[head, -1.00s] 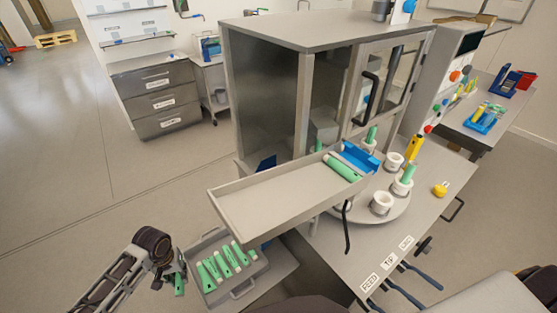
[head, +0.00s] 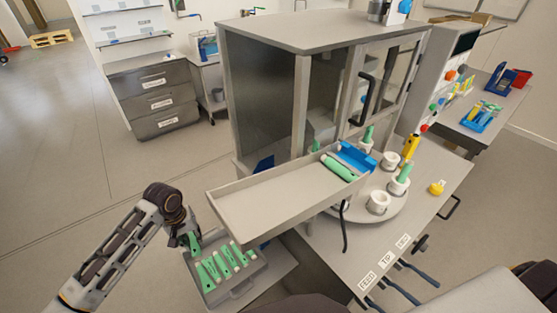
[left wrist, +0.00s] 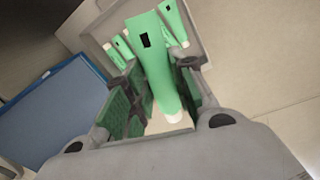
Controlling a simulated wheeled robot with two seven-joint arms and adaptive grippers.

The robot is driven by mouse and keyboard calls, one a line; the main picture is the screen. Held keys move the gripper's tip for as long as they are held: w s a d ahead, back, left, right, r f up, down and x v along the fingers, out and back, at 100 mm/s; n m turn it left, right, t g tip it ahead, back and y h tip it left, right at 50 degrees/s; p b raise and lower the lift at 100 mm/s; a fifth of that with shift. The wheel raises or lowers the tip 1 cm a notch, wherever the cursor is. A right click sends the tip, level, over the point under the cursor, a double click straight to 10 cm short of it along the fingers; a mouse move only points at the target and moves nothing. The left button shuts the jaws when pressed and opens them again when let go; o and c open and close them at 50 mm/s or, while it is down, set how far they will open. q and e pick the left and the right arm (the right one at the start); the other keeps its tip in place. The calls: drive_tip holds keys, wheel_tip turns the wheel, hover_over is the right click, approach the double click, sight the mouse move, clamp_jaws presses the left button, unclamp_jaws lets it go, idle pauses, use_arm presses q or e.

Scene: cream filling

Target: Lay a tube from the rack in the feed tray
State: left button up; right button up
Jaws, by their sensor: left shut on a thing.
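My left gripper (head: 188,236) is shut on a green tube (left wrist: 158,72) and holds it above the left edge of the rack. The tube also shows in the head view (head: 194,243). The rack (head: 237,294) is a grey tray holding several green tubes (head: 222,262) lying side by side. The feed tray (head: 270,200) is a long grey trough, raised and up to the right of my gripper. A green tube (head: 338,168) lies at its far end beside a blue block (head: 356,156). My right gripper is not in view.
A grey cabinet (head: 265,100) with glass doors stands behind the feed tray. A round turntable (head: 398,205) with white cups, some holding green tubes, stands at the right. The near part of the feed tray is bare.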

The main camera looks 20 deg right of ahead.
use_arm(q)
drive_tip(key=w+d+r+h+p, duration=0.1)
drive_tip(key=d+r, duration=0.5)
drive_tip(key=r, duration=0.5)
drive_tip(key=w+d+r+n+h, duration=0.1)
drive_tip(key=d+r, duration=0.5)
drive_tip(key=r, duration=0.4)
drive_tip(key=w+d+r+h+p, duration=0.1)
drive_tip(key=d+r, duration=0.5)
drive_tip(key=r, duration=0.5)
drive_tip(key=s+d+r+n+t, duration=0.1)
drive_tip(key=s+d+r, duration=0.1)
drive_tip(key=s+d, duration=0.2)
drive_tip(key=s+d+r+n+p, duration=0.1)
drive_tip(key=s+d+r, duration=0.2)
drive_tip(key=s, duration=0.8)
drive_tip(key=shift+s+d+r+t+h, duration=0.15)
drive_tip(key=shift+d+r+t+h, duration=0.15)
drive_tip(key=shift+d+t, duration=0.15)
drive_tip(key=shift+f, duration=0.25)
drive_tip(key=shift+f, duration=2.35)
drive_tip(key=shift+f+b, duration=1.2)
drive_tip(key=shift+b, duration=0.1)
